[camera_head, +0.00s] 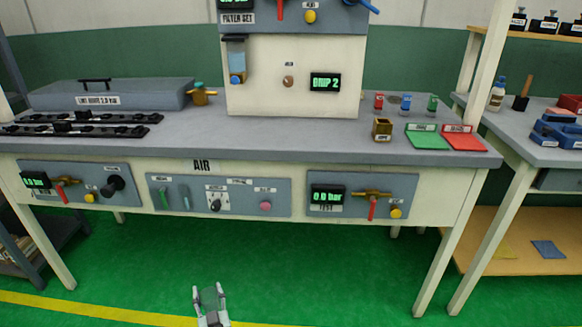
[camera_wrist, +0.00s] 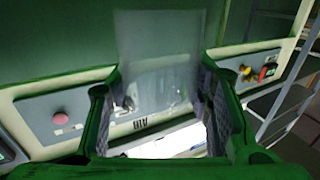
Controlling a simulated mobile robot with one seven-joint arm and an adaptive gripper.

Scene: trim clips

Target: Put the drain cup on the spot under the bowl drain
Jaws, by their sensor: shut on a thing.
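My gripper (camera_head: 209,291) is at the bottom of the head view, in front of the bench and low over the green floor. It is shut on a clear, see-through drain cup (camera_head: 209,298), which sits between its two fingers. In the wrist view the cup (camera_wrist: 160,55) shows as a pale translucent shape between the finger pads. The filter bowl (camera_head: 236,55) hangs on the left of the white upright panel, with a blue drain (camera_head: 237,79) at its lower end. I cannot make out a marked spot on the bench under the drain.
The grey bench top (camera_head: 300,140) is clear in front of the white panel (camera_head: 330,100). A brass fitting (camera_head: 200,95) stands left of the panel. A brown block (camera_head: 382,129), a green tray (camera_head: 427,138) and a red tray (camera_head: 462,140) are at right. Valve handles project from the bench front.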

